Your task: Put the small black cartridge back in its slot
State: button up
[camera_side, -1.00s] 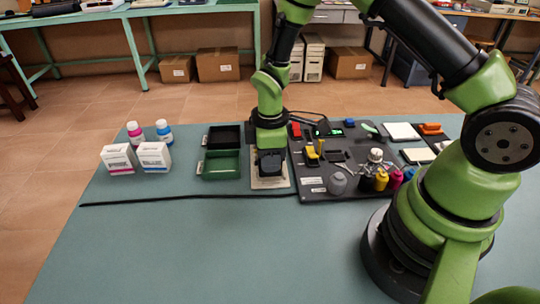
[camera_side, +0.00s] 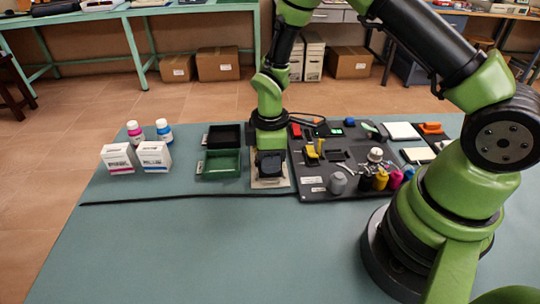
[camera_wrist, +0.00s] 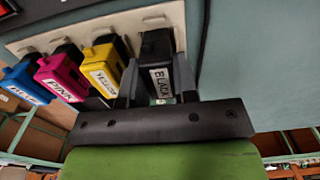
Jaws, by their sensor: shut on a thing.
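My gripper (camera_wrist: 157,92) is shut on the small black cartridge (camera_wrist: 156,52), labelled BLACK, with one finger on each side of it. In the wrist view the cartridge is at the right end of a row, beside the yellow cartridge (camera_wrist: 104,66), the pink one (camera_wrist: 62,78) and the blue one (camera_wrist: 22,82). Its lower end is hidden, so I cannot tell how deep it sits in its slot. In the side view my gripper (camera_side: 270,163) is low over the pale plate (camera_side: 271,184) and hides most of the cartridges.
A green tray (camera_side: 221,174) and a black tray (camera_side: 207,138) lie just left. A dark tool mat (camera_side: 318,190) with bottles and small parts lies close on the right. Two boxes stand farther left. The front of the teal table (camera_side: 200,250) is clear beyond a black strip.

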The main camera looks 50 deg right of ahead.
jog(key=shift+f, duration=0.4)
dwell(0.3)
jog(key=o, duration=1.3)
jog(key=shift+r, duration=3.75)
